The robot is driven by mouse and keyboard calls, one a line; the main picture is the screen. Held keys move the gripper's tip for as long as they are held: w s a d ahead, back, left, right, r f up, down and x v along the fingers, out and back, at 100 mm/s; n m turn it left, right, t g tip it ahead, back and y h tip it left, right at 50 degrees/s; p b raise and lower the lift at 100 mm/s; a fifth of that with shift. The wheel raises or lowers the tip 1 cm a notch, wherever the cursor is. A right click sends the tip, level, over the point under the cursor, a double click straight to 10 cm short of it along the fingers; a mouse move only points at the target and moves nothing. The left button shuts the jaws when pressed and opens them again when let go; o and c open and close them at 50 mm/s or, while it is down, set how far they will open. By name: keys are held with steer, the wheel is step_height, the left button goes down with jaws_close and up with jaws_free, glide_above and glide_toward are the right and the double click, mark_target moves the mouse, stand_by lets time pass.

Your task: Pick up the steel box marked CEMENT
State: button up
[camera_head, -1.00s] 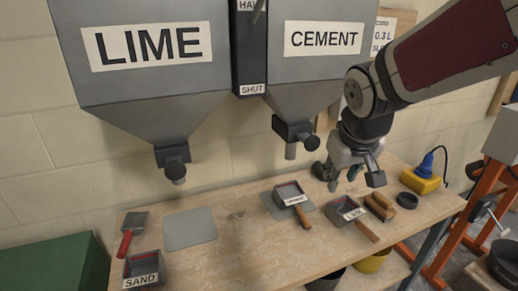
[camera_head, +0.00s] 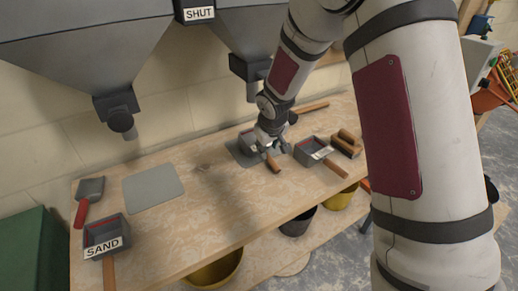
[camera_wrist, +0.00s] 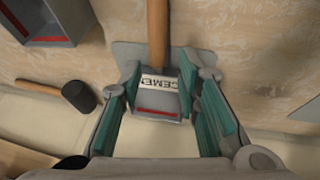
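The steel box marked CEMENT (camera_wrist: 160,102) is a small open grey box with a white label, a red strip inside and a wooden handle (camera_wrist: 157,35). It stands on a grey plate (camera_head: 238,151) on the workbench under the right hopper. My gripper (camera_wrist: 160,84) points down over the box, with its teal-padded fingers open on either side of it. In the wrist view the fingers hide the box's side edges, so I cannot tell whether they touch it. In the head view my gripper (camera_head: 270,145) covers much of the box.
A LIME box (camera_head: 315,150) stands close on the right, with wooden blocks (camera_head: 347,142) beyond it. A mallet (camera_wrist: 77,95) lies behind. The SAND box (camera_head: 105,235), a red-handled trowel (camera_head: 87,197) and an empty grey plate (camera_head: 153,188) are at left. Hoppers hang above.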

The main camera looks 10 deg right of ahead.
mark_target(268, 157)
steer(key=x, duration=0.7)
steer(key=shift+d+f, duration=0.2)
steer(key=shift+d, duration=0.05)
jaws_close()
